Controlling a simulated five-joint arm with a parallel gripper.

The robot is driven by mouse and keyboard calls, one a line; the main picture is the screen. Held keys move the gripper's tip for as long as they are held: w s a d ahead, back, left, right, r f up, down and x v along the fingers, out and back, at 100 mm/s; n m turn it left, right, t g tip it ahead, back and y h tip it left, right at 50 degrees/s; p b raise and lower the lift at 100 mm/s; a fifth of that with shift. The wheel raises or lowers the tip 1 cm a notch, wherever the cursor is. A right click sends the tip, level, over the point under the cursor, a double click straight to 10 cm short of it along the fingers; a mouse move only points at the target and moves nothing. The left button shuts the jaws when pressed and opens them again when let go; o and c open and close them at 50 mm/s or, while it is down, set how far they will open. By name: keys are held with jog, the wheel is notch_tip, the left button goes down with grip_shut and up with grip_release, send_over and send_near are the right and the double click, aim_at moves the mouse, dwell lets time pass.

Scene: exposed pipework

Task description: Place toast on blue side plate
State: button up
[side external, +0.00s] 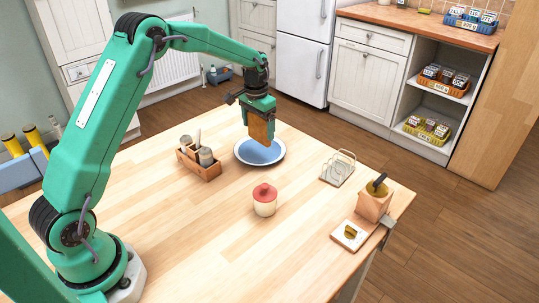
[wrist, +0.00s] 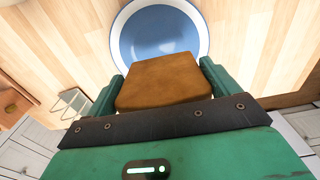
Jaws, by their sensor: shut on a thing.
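My green gripper (side external: 262,118) is shut on a brown slice of toast (side external: 260,130). The toast hangs upright above the blue side plate (side external: 252,156), which has a white rim and lies on the wooden table. In the wrist view the toast (wrist: 162,82) sits between the two green fingers, and the blue plate (wrist: 158,32) shows beyond it. The toast hides part of the plate in both views. No other thing lies on the visible part of the plate.
A wooden caddy (side external: 199,166) with jars stands left of the plate. A red-lidded pot (side external: 264,199) stands in front. A wire toast rack (side external: 338,168) and a wooden block (side external: 374,203) are to the right, near the table (side external: 190,240) edge.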

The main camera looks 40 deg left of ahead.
aim_at(259, 142)
jog(key=shift+f, duration=2)
jog(key=shift+f, duration=0.1)
jog(key=o, duration=0.4)
jog(key=shift+o, duration=0.2)
notch_tip(259, 142, up, 12)
jog(key=shift+s, duration=0.25)
